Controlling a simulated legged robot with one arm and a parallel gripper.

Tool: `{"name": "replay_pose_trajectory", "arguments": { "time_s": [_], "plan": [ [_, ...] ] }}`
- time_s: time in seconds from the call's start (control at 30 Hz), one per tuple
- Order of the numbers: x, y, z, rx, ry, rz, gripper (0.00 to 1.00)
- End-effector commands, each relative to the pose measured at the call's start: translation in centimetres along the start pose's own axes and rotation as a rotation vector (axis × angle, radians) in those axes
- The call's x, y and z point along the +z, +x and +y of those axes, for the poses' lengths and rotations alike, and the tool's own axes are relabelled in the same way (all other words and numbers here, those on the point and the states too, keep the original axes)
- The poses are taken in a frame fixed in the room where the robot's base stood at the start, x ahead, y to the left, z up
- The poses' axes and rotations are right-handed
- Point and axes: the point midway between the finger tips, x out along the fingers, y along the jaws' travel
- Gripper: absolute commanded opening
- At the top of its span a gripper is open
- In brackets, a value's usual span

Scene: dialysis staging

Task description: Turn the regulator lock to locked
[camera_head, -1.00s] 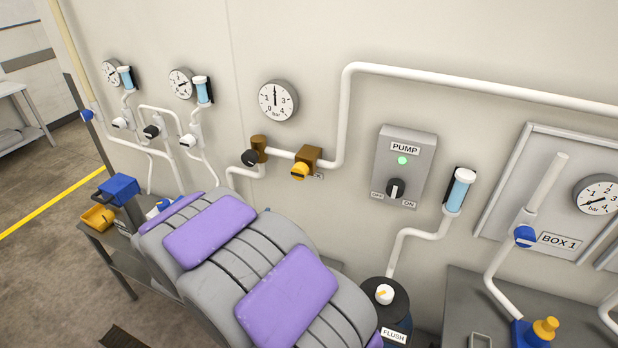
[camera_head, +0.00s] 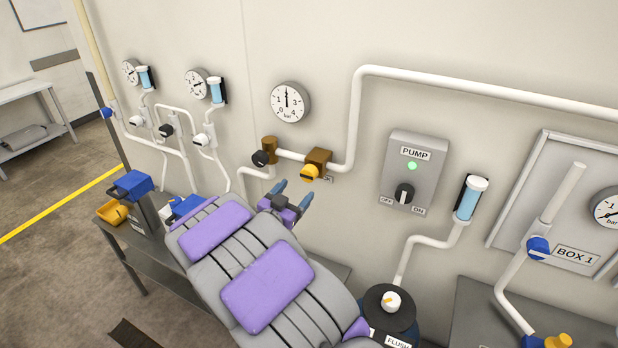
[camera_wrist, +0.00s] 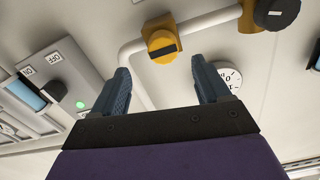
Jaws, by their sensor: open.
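A yellow knob with a dark bar across its face (camera_head: 309,173), which looks like the regulator lock, sits on a brown-gold block (camera_head: 320,158) on the white wall pipe. In the wrist view the yellow knob (camera_wrist: 162,46) is just beyond and between my fingertips, its bar nearly level in the picture. My gripper (camera_head: 293,192) is open and empty, below and left of the knob, apart from it. It also shows in the wrist view (camera_wrist: 160,72). A small label beside the knob (camera_head: 327,180) is too small to read fully.
A black knob (camera_head: 260,158) on a brown fitting is close left of the yellow one. A round gauge (camera_head: 290,102) hangs above. The pump box (camera_head: 414,165) with a green light is to the right. A flush canister (camera_head: 390,310) stands below.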

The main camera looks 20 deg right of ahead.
Motion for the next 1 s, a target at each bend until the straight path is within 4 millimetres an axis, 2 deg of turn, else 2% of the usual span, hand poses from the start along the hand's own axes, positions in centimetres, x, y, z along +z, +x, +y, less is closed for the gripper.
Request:
{"name": "replay_pose_trajectory", "arguments": {
  "time_s": [0.3,0.53,0.7,1.0],
  "plan": [
    [0.2,4.9,0.0,0.002,0.000,0.001,0.76],
    [0.1,7.9,0.2,0.002,-0.001,0.001,0.76],
    [0.0,8.9,0.1,0.000,0.001,-0.001,0.76],
    [0.0,9.0,-0.1,-0.002,-0.001,0.000,0.76]
  ]
}}
